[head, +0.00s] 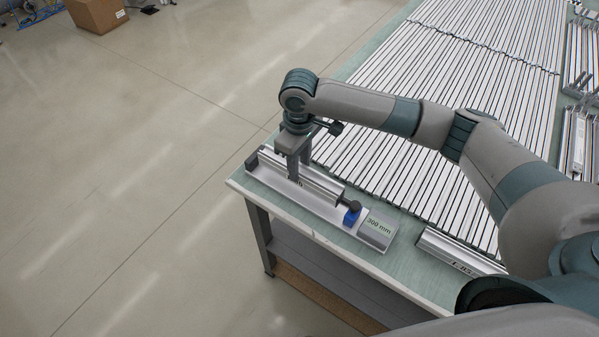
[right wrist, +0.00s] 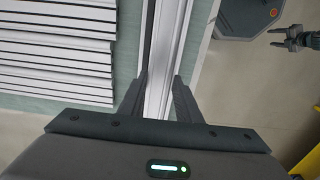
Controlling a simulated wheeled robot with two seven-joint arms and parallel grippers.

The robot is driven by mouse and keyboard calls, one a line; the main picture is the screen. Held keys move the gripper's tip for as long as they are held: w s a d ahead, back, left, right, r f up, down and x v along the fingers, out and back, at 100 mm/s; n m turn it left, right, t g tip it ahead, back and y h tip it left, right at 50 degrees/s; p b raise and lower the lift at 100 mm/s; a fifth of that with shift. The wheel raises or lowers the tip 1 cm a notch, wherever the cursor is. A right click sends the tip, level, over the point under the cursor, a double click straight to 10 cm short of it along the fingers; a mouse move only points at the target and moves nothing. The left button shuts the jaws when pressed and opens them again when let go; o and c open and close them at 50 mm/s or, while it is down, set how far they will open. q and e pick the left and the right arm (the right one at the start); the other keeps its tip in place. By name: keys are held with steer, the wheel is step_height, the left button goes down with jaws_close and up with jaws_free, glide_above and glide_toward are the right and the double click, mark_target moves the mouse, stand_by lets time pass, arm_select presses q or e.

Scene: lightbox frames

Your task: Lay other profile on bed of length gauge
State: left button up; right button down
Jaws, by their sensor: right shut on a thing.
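The length gauge (head: 330,215) lies along the near-left corner of the bench. It has a dark stop at its far left end, a blue slider (head: 351,216) with a black knob, and a 300 mm display (head: 378,229). My right gripper (head: 294,172) is over the gauge, shut on a silver profile (head: 325,183) that runs along the bed. I cannot tell whether the profile touches the bed. In the right wrist view the profile (right wrist: 163,50) passes between the fingers (right wrist: 160,95). A dark pronged part at the top right there may be my left gripper (right wrist: 288,40), too small to judge.
Rows of silver profiles (head: 440,110) cover the bench (head: 410,262) behind the gauge. A labelled bar (head: 460,252) lies right of the display. Coloured strips (head: 580,80) are at the far right. Open floor lies left of the bench, with a cardboard box (head: 97,14) far off.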

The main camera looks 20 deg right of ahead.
mark_target(300, 169)
steer(key=shift+f+p, duration=0.65)
steer(key=shift+f, duration=1.2)
steer(key=shift+f, duration=0.1)
steer(key=c, duration=1.3)
jaws_free()
steer(key=shift+r+b, duration=0.4)
steer(key=shift+r, duration=0.35)
step_height(300, 169, up, 11)
steer(key=b, duration=0.3)
steer(key=shift+f, duration=0.1)
